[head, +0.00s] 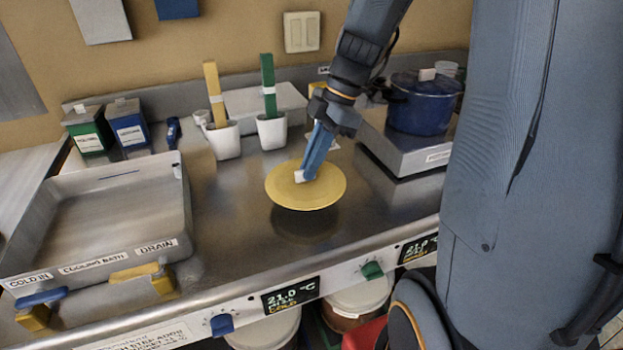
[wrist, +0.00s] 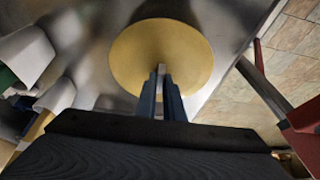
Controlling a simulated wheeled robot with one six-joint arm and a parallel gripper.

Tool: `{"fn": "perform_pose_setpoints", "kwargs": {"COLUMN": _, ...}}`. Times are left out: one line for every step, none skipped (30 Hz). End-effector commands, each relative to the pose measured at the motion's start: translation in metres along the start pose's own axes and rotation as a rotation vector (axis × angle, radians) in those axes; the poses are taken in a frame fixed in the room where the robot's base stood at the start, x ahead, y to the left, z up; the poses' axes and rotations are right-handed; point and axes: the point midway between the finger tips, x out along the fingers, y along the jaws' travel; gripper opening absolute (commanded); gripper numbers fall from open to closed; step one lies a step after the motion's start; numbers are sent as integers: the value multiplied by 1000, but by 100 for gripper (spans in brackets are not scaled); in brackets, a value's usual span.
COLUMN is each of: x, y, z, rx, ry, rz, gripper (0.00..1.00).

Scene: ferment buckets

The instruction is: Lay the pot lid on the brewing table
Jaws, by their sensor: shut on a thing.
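The pot lid is a round yellow disc (head: 318,193) with a pale knob at its middle. My gripper (head: 308,172) is shut on the knob from above. The lid is held about level over the steel brewing table (head: 235,215), and a dark shadow on the steel below it suggests a gap. In the wrist view the lid (wrist: 195,60) fills the upper middle, with the two blue fingers of my gripper (wrist: 160,75) closed at its centre. The underside of the lid is hidden.
A blue pot (head: 422,105) stands on a hotplate (head: 405,150) at the right. Two white cups (head: 272,132) with yellow and green handles stand behind the lid. A steel cooling bath (head: 110,210) takes up the left. Bare steel surrounds the shadow.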

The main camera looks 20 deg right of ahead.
Motion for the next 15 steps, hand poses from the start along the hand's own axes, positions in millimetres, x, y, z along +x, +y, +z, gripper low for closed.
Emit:
{"fn": "perform_pose_setpoints", "kwargs": {"x": 3, "y": 0, "z": 1, "rx": 0, "ry": 0, "rz": -1, "gripper": 0}}
{"fn": "perform_pose_setpoints", "kwargs": {"x": 5, "y": 0, "z": 2, "rx": 0, "ry": 0, "rz": 0, "gripper": 0}}
{"fn": "perform_pose_setpoints", "kwargs": {"x": 7, "y": 0, "z": 3, "rx": 0, "ry": 0, "rz": 0, "gripper": 0}}
{"fn": "perform_pose_setpoints", "kwargs": {"x": 9, "y": 0, "z": 4, "rx": 0, "ry": 0, "rz": -1, "gripper": 0}}
{"fn": "perform_pose_setpoints", "kwargs": {"x": 11, "y": -1, "z": 5, "rx": 0, "ry": 0, "rz": -2, "gripper": 0}}
{"fn": "perform_pose_setpoints", "kwargs": {"x": 16, "y": -1, "z": 7, "rx": 1, "ry": 0, "rz": -3, "gripper": 0}}
{"fn": "perform_pose_setpoints", "kwargs": {"x": 19, "y": -1, "z": 9, "rx": 2, "ry": 0, "rz": -3, "gripper": 0}}
{"fn": "perform_pose_setpoints", "kwargs": {"x": 23, "y": -1, "z": 10, "rx": 3, "ry": 0, "rz": -3, "gripper": 0}}
{"fn": "perform_pose_setpoints", "kwargs": {"x": 28, "y": -1, "z": 13, "rx": 3, "ry": 1, "rz": -3, "gripper": 0}}
{"fn": "perform_pose_setpoints", "kwargs": {"x": 32, "y": -1, "z": 15, "rx": 3, "ry": 0, "rz": -2, "gripper": 0}}
{"fn": "perform_pose_setpoints", "kwargs": {"x": 35, "y": -1, "z": 16, "rx": 4, "ry": 0, "rz": -1, "gripper": 0}}
{"fn": "perform_pose_setpoints", "kwargs": {"x": 38, "y": 0, "z": 17, "rx": 3, "ry": 0, "rz": -1, "gripper": 0}}
{"fn": "perform_pose_setpoints", "kwargs": {"x": 38, "y": 0, "z": 18, "rx": 3, "ry": -1, "rz": 0, "gripper": 0}}
{"fn": "perform_pose_setpoints", "kwargs": {"x": 39, "y": 0, "z": 18, "rx": 2, "ry": -1, "rz": 1, "gripper": 0}}
{"fn": "perform_pose_setpoints", "kwargs": {"x": 39, "y": 0, "z": 18, "rx": 2, "ry": -2, "rz": 2, "gripper": 0}}
